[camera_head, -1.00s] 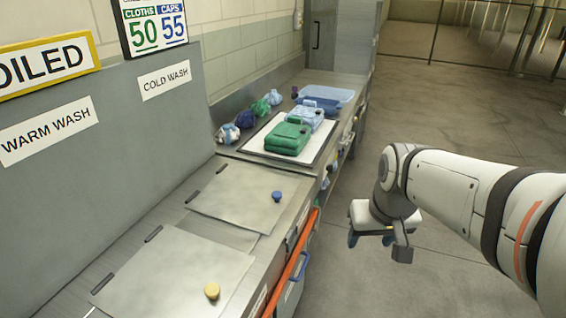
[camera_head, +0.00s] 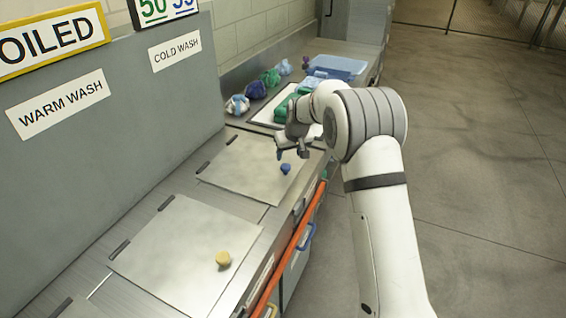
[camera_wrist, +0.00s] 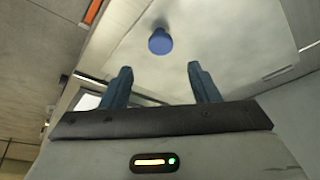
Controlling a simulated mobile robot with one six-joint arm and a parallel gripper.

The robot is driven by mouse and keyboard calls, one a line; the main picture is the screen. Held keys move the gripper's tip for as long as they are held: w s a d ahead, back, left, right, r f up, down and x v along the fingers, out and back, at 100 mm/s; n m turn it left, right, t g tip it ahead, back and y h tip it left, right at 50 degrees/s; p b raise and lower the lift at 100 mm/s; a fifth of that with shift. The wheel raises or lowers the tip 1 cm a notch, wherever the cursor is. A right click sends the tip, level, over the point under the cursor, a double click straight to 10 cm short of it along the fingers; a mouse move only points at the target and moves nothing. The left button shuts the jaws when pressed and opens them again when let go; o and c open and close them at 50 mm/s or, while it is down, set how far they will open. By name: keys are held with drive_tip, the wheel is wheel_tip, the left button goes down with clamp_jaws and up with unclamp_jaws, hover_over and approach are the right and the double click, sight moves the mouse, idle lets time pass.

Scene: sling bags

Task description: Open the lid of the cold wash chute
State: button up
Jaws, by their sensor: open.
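The cold wash lid is a flat metal plate (camera_head: 245,168) lying shut in the counter, below the "COLD WASH" sign (camera_head: 174,50). Two dark hinges run along its wall side. Its round blue knob (camera_head: 286,169) stands near the counter's front edge. My gripper (camera_head: 290,152) is above the lid, close to the knob and apart from it. In the wrist view the blue knob (camera_wrist: 160,41) lies ahead of the gap between my two open fingers (camera_wrist: 157,85). Nothing is between the fingers.
The warm wash lid (camera_head: 180,255) with a yellow knob (camera_head: 223,258) is shut nearer me. A white tray (camera_head: 262,117) with folded green cloth, partly hidden by my arm, lies beyond. An orange rail (camera_head: 290,245) runs along the counter front. Floor at right is clear.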

sight(286, 166)
drive_tip(key=shift+p+x, duration=0.9)
drive_tip(key=shift+x, duration=3)
